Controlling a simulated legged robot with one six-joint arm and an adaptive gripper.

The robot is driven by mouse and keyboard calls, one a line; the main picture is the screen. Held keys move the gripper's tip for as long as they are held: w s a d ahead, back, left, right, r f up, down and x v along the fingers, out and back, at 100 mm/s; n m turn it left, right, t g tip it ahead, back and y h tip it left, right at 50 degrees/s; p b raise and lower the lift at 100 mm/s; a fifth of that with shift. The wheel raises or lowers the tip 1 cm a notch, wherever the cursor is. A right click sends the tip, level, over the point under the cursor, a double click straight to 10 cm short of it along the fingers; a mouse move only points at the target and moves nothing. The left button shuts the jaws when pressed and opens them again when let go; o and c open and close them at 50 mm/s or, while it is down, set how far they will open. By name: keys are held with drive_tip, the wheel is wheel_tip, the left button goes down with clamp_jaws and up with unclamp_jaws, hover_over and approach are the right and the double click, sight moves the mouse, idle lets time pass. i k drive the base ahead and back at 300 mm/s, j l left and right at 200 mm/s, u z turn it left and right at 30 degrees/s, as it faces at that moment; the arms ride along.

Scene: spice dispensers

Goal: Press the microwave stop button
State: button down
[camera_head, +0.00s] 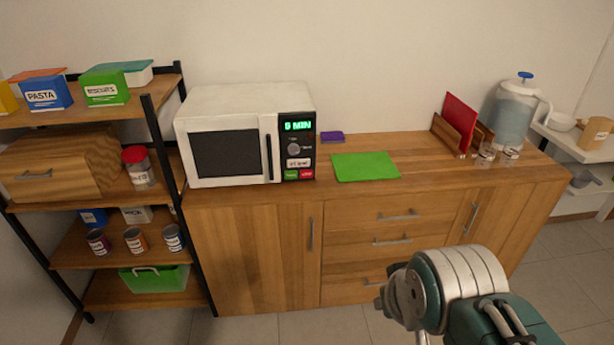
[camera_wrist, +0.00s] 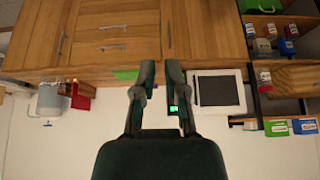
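The white microwave (camera_head: 230,103) stands on the left end of the wooden cabinet, with its dark door closed. Its black control panel (camera_head: 297,130) shows a green "5 MIN" display and a round knob. At the panel's bottom are a green button (camera_head: 291,174) on the left and a red button (camera_head: 307,174) on the right; their labels are too small to read. The wrist view is upside down and also shows the microwave (camera_wrist: 237,109). My gripper (camera_wrist: 160,68) is open and empty there, apart from the microwave, with its right finger partly covering the panel.
A green mat (camera_head: 365,166) and a purple block (camera_head: 331,137) lie right of the microwave on the cabinet top (camera_head: 415,150). A drink dispenser (camera_head: 513,112) stands at the far right. A loaded shelf (camera_head: 160,190) stands close on the left. The floor in front shows clear.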

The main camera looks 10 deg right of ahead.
sight(304, 174)
drive_tip(key=i+j+z, duration=0.25)
drive_tip(key=i, duration=0.25)
drive_tip(key=i+j+z, duration=0.3)
drive_tip(key=i, duration=0.25)
